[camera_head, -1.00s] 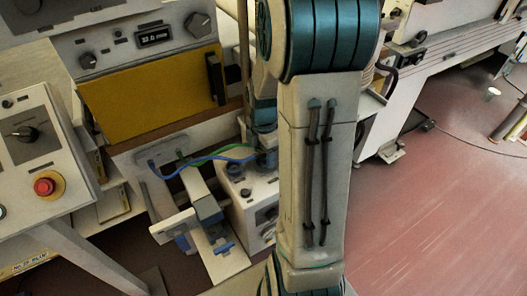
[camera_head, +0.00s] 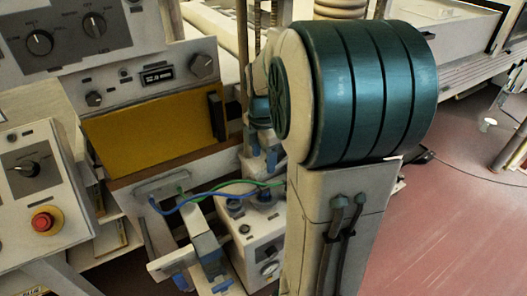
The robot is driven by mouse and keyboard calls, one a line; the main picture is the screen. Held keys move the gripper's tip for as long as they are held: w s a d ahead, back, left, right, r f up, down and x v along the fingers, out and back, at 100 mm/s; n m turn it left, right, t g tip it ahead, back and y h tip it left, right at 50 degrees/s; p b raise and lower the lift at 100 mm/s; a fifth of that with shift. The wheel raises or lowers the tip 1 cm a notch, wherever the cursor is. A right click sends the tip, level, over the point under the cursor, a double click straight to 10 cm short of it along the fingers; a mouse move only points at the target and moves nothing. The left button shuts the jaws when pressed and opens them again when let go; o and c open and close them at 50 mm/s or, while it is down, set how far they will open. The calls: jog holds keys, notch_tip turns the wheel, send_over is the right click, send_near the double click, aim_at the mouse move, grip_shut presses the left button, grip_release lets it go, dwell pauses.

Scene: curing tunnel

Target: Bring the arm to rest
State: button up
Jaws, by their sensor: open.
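My arm stands large in the middle of the head view, with a teal ribbed joint at the top and a pale link below it. Behind and left of that joint, a smaller part of my arm reaches down to my gripper (camera_head: 263,163). My gripper is small and partly hidden here, open, with nothing seen between its fingers. It appears above the pale box with round sockets (camera_head: 250,232); I cannot tell whether they touch. Blue and green cables (camera_head: 205,194) run from a panel socket toward that box, and their right ends are partly hidden.
A control panel with a yellow window (camera_head: 150,120) stands at left, beside a console with a red stop button (camera_head: 42,222). A pale bracket with blue clamps (camera_head: 205,245) juts out low in front. Reddish floor (camera_head: 450,220) lies open at right, near a post.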

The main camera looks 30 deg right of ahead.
jog(key=s+a+r+m+t, duration=0.1)
jog(key=s+a+m+t, duration=0.1)
jog(key=s+a+m, duration=1)
jog(key=m, duration=0.6)
jog(key=shift+r+m+t, duration=0.3)
jog(key=shift+t, duration=0.1)
